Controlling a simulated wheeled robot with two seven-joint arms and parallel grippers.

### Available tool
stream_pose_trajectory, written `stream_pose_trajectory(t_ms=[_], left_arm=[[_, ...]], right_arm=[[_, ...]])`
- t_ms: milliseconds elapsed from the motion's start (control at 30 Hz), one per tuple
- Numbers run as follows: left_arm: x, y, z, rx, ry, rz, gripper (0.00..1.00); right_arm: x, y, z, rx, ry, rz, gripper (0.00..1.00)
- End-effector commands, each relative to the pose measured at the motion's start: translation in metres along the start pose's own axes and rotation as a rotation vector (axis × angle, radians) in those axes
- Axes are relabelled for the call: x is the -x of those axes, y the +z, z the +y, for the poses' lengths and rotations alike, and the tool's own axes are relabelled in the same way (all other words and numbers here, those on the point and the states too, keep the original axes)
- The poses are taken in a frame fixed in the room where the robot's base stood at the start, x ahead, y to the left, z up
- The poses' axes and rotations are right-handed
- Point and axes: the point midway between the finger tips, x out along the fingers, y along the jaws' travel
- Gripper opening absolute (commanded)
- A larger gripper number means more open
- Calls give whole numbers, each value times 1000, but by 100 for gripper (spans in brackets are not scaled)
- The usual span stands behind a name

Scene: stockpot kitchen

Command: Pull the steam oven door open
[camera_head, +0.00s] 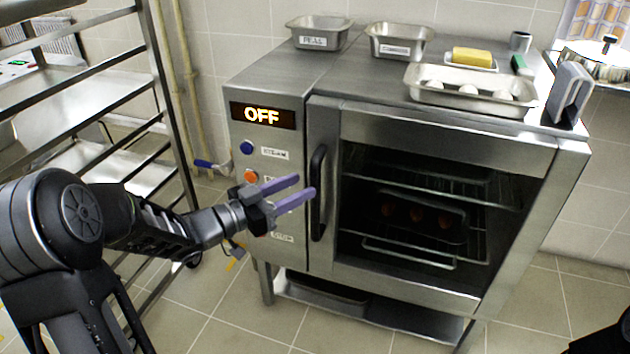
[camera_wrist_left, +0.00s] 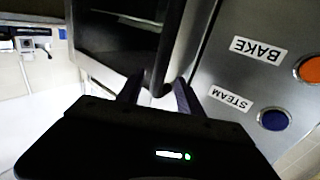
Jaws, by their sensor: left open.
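The steam oven (camera_head: 275,85) is a steel box with an OFF display. Its glass-fronted door (camera_head: 445,138) looks shut. A black upright handle (camera_head: 318,200) is on the door's left edge. My left gripper (camera_head: 305,185), with purple fingers, is open just left of the handle. In the left wrist view the handle (camera_wrist_left: 172,55) runs down to between the two fingertips (camera_wrist_left: 158,88). I cannot tell whether the fingers touch it. My right gripper is not in view.
A blue button (camera_head: 247,147) and an orange button (camera_head: 251,176) are on the panel beside the handle. Steel pans (camera_head: 318,26), a tray of white rounds (camera_head: 425,75) and butter (camera_head: 473,56) stand on the oven. A metal rack (camera_head: 160,70) stands at left. Floor in front is clear.

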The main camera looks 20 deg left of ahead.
Motion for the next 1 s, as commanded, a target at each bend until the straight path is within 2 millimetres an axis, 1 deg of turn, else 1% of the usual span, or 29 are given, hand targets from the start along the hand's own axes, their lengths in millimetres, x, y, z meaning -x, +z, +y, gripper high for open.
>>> stream_pose_trajectory(t_ms=[100, 200, 300, 433, 667, 1000], left_arm=[[-20, 2, 1, -1, 3, 0, 43], [-35, 2, 1, 0, 3, 0, 43], [-46, 2, 1, -1, 2, 0, 43], [-52, 1, 0, 0, 0, -1, 43], [-53, 0, 0, 0, 0, -1, 43], [-52, 0, 0, 0, 0, 0, 16]], right_arm=[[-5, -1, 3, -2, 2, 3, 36], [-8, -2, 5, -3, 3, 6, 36], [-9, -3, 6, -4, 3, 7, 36], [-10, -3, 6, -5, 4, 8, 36], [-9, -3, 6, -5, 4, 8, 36], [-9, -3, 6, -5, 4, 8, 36]])
